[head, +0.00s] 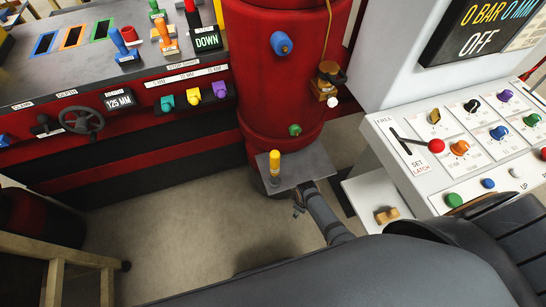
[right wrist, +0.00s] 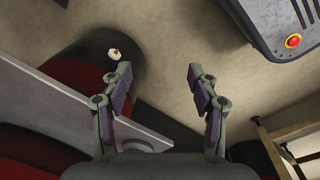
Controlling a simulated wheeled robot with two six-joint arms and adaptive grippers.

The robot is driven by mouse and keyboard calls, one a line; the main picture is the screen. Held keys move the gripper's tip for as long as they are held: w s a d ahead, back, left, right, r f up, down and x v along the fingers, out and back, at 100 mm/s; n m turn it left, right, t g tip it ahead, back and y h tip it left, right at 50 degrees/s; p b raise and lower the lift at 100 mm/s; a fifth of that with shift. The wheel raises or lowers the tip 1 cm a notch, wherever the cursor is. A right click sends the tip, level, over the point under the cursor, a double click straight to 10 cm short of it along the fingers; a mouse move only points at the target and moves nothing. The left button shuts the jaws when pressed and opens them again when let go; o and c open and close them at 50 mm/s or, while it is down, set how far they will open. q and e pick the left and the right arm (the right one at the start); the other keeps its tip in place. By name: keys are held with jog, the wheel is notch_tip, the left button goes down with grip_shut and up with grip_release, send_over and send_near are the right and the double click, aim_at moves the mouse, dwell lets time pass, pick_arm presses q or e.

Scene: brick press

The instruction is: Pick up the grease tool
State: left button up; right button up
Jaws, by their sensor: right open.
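A small yellow cylinder with a darker band (head: 274,167) stands upright on a grey plate (head: 296,176) at the foot of the red column; I take it for the grease tool, but no label on it is readable. My right gripper (head: 299,205) is just below the plate's near edge, partly hidden, and apart from the cylinder. In the right wrist view my right gripper (right wrist: 160,80) is open, with nothing between its fingers. The cylinder cannot be made out there. My left gripper is not in view.
The red column (head: 278,75) stands behind the plate. A white control panel (head: 380,125) and a white ledge with a wooden handle (head: 386,215) are to the right. A wooden stool (head: 60,250) is at lower left. Floor between is clear. A small whitish object (right wrist: 114,54) shows in the wrist view.

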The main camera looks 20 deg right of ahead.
aim_at(277, 152)
jog(key=w+a+r+n, duration=0.2)
jog(key=w+r+n, duration=0.1)
jog(key=r, duration=0.6)
jog(key=w+a+r+n+p, duration=0.1)
jog(key=w+r+n, duration=0.2)
jog(key=w+r, duration=0.3)
jog(key=w+a+r+n+g+p, duration=0.1)
jog(key=w+r+n, duration=0.3)
jog(key=r, duration=1)
jog(key=shift+w+a, duration=0.7)
jog(key=shift+a, duration=0.1)
jog(key=shift+w+a+r+n, duration=0.1)
jog(key=shift+r+n, duration=0.15)
jog(key=shift+n, duration=0.05)
notch_tip(277, 152, down, 5)
jog(key=shift+f, duration=0.2)
jog(key=f, duration=0.2)
jog(key=a+f, duration=0.1)
jog(key=f, duration=0.2)
jog(key=shift+f, duration=0.15)
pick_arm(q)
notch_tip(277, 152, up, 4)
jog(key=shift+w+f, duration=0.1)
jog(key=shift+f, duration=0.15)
pick_arm(e)
grip_shut()
